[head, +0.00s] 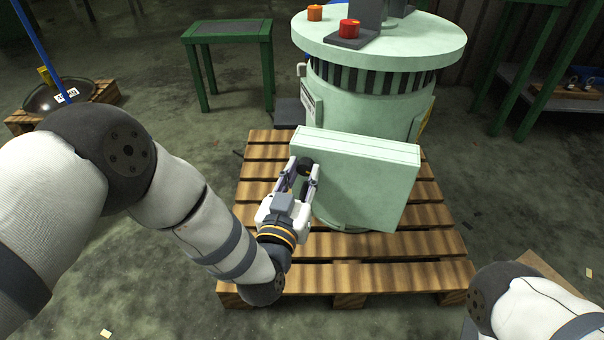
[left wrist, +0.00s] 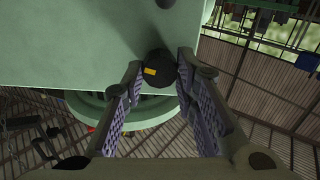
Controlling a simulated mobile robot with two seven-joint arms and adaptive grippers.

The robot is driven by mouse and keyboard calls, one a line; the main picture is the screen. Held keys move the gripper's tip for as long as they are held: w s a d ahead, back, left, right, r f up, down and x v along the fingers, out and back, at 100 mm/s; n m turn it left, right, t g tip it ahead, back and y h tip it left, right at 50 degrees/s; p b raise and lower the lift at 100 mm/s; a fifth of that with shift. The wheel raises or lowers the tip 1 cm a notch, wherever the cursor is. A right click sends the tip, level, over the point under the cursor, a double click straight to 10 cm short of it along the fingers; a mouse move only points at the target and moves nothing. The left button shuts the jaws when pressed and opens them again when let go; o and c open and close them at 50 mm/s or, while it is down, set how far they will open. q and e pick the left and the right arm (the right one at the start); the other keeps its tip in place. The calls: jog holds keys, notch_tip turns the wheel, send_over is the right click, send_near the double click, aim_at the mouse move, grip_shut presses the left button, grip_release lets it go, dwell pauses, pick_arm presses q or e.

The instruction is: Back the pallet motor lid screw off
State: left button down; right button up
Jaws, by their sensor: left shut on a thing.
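The pale green motor housing (head: 370,100) stands on a wooden pallet, with a flat, box-shaped lid (head: 365,185) on its near side. A black round screw knob (head: 306,165) sits at the lid's left edge; in the left wrist view the knob (left wrist: 160,70) shows a small yellow mark. My left gripper (head: 305,175) is shut on this knob, with its two fingers on either side of it. The fingers (left wrist: 155,85) also show in the left wrist view. A second dark knob (left wrist: 165,3) shows at that view's top edge. My right gripper is out of view.
The pallet (head: 350,275) has bare slats in front of the housing. A green table (head: 230,35) stands behind on the left, and a green shelf frame (head: 540,70) on the right. A dark bowl (head: 60,95) rests on a wooden stand at far left.

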pick_arm(q)
jog(key=n+p, duration=0.1)
jog(key=n, duration=0.3)
jog(key=shift+n+p, duration=0.3)
jog(key=shift+n, duration=0.1)
jog(key=n, duration=0.5)
jog(key=shift+p, duration=0.3)
jog(key=n, duration=0.5)
jog(key=shift+f+n, duration=0.15)
jog(key=shift+n, duration=0.25)
jog(key=n+b, duration=0.1)
jog(key=n, duration=0.5)
jog(key=shift+b, duration=0.4)
jog(key=c, duration=1.3)
grip_release()
